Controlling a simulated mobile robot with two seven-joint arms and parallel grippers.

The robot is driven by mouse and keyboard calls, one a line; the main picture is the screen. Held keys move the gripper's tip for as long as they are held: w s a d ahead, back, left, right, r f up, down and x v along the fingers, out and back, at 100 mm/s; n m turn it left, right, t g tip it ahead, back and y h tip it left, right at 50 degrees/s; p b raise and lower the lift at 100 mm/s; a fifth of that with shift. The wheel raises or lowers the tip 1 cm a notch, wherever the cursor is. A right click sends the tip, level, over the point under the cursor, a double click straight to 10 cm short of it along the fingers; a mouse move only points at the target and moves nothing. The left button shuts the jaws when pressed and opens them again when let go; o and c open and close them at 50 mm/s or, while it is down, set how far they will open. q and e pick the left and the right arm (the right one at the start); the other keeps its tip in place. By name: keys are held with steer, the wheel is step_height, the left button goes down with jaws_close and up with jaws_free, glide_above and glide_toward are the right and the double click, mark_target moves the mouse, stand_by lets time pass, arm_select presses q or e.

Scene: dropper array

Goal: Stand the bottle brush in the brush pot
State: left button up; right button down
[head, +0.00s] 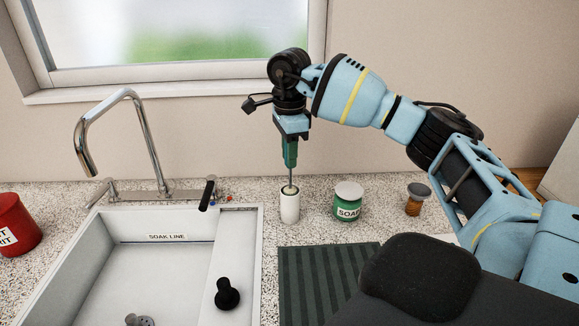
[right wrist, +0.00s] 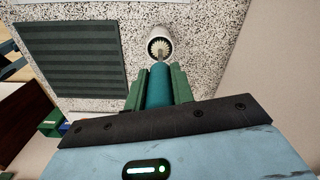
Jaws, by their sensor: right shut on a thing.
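The bottle brush has a teal handle (right wrist: 159,84) and a thin metal shaft (head: 290,177). My right gripper (head: 290,152) is shut on the handle and holds the brush upright, bristles down, above the pot. The brush pot (head: 289,209) is a white cylinder standing on the counter just right of the sink. The shaft runs down to the pot's mouth. In the right wrist view, the pale bristles (right wrist: 159,47) show within the rim of the pot (right wrist: 164,31); how deep they sit is hidden. My left gripper is not in view.
A green SOAP jar (head: 348,205) and a small amber jar (head: 416,200) stand right of the pot. A ribbed dark mat (head: 318,284) lies in front. The sink (head: 182,268) with a chrome tap (head: 84,137) is at left, beside a red container (head: 16,222).

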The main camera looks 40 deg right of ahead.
steer(key=shift+f, duration=2.1)
steer(key=c, duration=1.2)
jaws_free()
step_height(320, 180, up, 12)
steer(key=shift+r, duration=0.15)
